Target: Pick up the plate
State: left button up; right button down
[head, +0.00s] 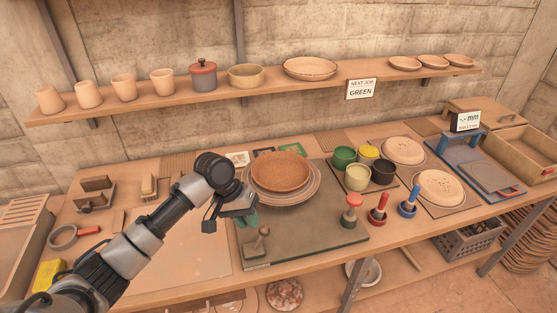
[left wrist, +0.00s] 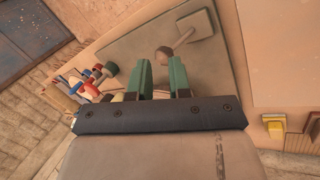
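I cannot tell whether the fingers touch the stack. A wooden tool with a round knob (left wrist: 165,53) shows beyond the fingertips. My right gripper is not in view.
The wooden tool (head: 259,243) lies on the board near its front left. Coloured cups (head: 357,178) and upright stamps (head: 379,208) stand to the right. Two flat clay discs (head: 440,187) lie farther right. A shelf (head: 220,98) with pots runs along the wall.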

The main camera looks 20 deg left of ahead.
aim_at(277, 172)
jog(key=i+j, duration=0.3)
jog(key=i, duration=0.15)
jog(key=i+j, duration=0.35)
jog(key=i, duration=0.1)
